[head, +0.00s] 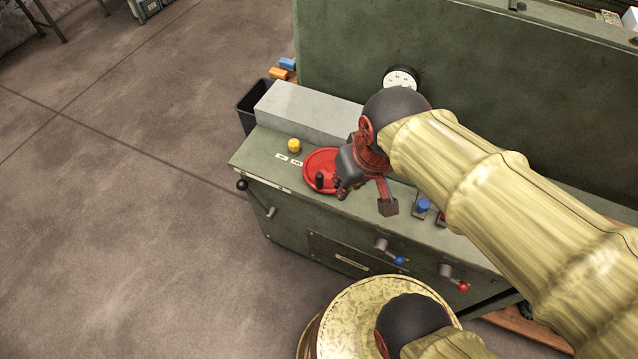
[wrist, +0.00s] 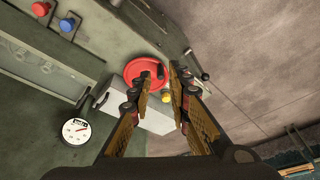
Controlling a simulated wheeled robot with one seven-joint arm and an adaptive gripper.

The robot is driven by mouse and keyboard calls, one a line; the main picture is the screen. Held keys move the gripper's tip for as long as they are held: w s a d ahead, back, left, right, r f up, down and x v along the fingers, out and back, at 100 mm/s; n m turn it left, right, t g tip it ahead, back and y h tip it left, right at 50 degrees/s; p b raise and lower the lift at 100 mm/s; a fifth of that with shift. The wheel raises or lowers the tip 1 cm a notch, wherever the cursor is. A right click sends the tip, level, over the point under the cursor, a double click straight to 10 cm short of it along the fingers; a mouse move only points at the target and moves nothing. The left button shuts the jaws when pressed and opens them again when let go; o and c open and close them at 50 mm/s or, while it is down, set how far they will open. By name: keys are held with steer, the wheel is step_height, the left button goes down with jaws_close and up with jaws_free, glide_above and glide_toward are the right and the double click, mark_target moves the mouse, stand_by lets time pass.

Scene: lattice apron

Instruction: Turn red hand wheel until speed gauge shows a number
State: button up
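The red hand wheel (head: 316,162) lies flat on the green machine's top in the head view, with a black upright handle (head: 319,180) near its rim. In the wrist view the wheel (wrist: 131,72) shows beyond the left fingertip. My gripper (head: 366,197) is open and empty, its fingers apart, just right of the wheel and seemingly above the top; contact cannot be told. The wrist view shows my gripper (wrist: 163,72) with a clear gap between its fingers. The round white gauge (head: 401,75) is partly hidden by my arm; its dial (wrist: 75,127) is too small to read.
A yellow knob (head: 294,146) stands left of the wheel, in front of a grey box (head: 310,112). A blue button (head: 423,205) is to the right. Levers with blue (head: 399,261) and red (head: 463,287) ends stick out of the front. Open floor lies at left.

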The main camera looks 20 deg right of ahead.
steer(key=o, duration=0.4)
steer(key=w+f+g+b, duration=0.1)
steer(key=w+f+g, duration=0.1)
steer(key=w+f, duration=0.4)
steer(key=w+f+g+b, duration=0.1)
steer(key=w+f+g, duration=0.1)
steer(key=w+f, duration=0.5)
step_height(320, 180, down, 4)
steer(key=shift+d+f, duration=0.15)
glide_above(319, 180)
steer(key=w, duration=0.1)
steer(key=shift+d+f+b, duration=0.25)
steer(key=shift+f+b, duration=0.1)
steer(key=shift+f, duration=0.3)
step_height(319, 180, down, 7)
steer(key=shift+w+f+b, duration=0.1)
steer(key=shift+f+b, duration=0.1)
steer(key=shift+b, duration=0.85)
steer(key=shift+c, duration=1.3)
jaws_close()
